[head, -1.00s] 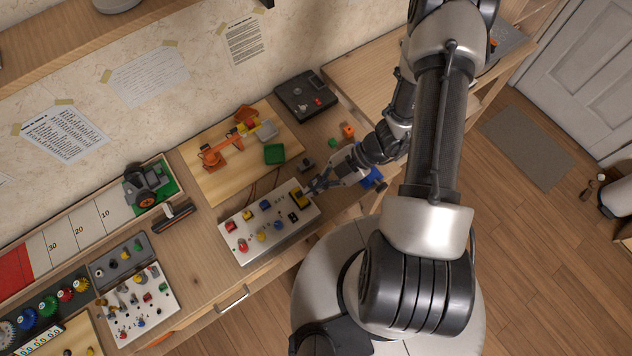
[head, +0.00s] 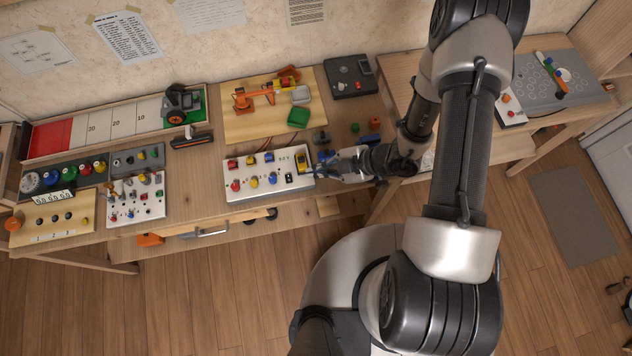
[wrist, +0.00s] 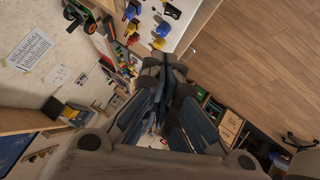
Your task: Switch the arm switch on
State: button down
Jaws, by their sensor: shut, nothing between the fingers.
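A white control panel (head: 262,190) lies on the workbench, with red, yellow and blue knobs, a black switch (head: 289,178) and a yellow part (head: 303,162) at its right end. I cannot tell which of these is the arm switch or how it is set. A small orange arm (head: 243,99) stands on a wooden board behind the panel. My gripper (head: 318,168) is at the panel's right end, close to the yellow part; contact cannot be made out. In the wrist view my gripper (wrist: 158,98) is shut and empty, and the panel (wrist: 178,32) shows beyond it.
A green block (head: 298,117) and a grey tray (head: 301,95) are on the board. A dark box (head: 351,82) stands behind. Small blocks (head: 375,122) lie near my wrist. A second knob panel (head: 137,203) is at left. Bare bench lies between the panels.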

jog(key=b, duration=0.2)
send_over(289, 178)
jog(key=s+d, duration=0.1)
jog(key=s, duration=0.1)
jog(key=f, duration=0.6)
jog(key=shift+s+d+f, duration=0.15)
jog(key=shift+d+f, duration=0.05)
jog(key=shift+f, duration=0.15)
jog(key=f, duration=0.1)
jog(key=w+f, duration=0.1)
jog(key=f, duration=0.1)
jog(key=shift+w+a, duration=0.2)
jog(key=shift+w, duration=0.05)
jog(key=shift+w+f, duration=0.15)
jog(key=shift+f, duration=0.15)
